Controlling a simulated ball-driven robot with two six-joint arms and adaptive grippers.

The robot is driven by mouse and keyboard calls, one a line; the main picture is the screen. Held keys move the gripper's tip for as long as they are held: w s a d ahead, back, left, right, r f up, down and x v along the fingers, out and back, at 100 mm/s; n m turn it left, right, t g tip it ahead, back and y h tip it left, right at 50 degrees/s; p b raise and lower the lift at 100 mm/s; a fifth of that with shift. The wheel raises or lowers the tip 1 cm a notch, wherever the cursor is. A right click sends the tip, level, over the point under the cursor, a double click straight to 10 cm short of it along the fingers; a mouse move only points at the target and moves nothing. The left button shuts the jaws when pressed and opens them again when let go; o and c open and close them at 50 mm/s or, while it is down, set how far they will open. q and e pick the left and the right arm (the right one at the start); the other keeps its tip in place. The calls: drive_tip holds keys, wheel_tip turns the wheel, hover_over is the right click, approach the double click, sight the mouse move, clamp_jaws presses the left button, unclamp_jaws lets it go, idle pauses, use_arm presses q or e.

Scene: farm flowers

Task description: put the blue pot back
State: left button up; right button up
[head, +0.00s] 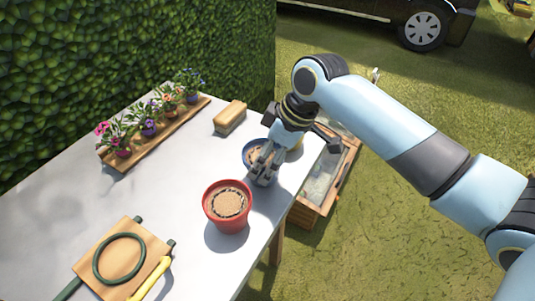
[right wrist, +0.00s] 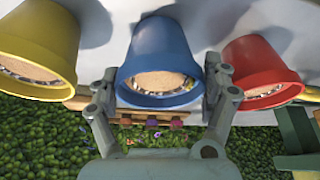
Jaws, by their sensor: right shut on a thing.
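The blue pot (head: 249,146) is on or just above the table's right part, partly hidden behind my right gripper (head: 264,172). In the right wrist view the blue pot (right wrist: 160,50), with brown soil inside, sits between the two fingers, which are shut on it. I cannot tell whether its base touches the table. The red pot (head: 228,208) stands nearer the front, and the right wrist view shows it (right wrist: 262,72) right of the blue pot. A yellow pot (right wrist: 40,42) is on the other side, mostly hidden by my gripper in the head view. My left gripper is not in view.
A wooden tray (head: 118,162) with several small flowers lies along the hedge side of the table (head: 60,205). A tan block (head: 230,118) lies behind the pots. A wooden board (head: 128,250) with a green ring lies front left. A wooden crate (head: 312,210) stands beyond the right edge.

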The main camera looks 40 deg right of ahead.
drive_tip(key=o, duration=1.3)
drive_tip(key=shift+f, duration=0.1)
drive_tip(key=shift+c, duration=0.2)
drive_tip(key=v, duration=1.2)
drive_tip(key=shift+r+p, duration=0.2)
drive_tip(key=shift+p, duration=0.25)
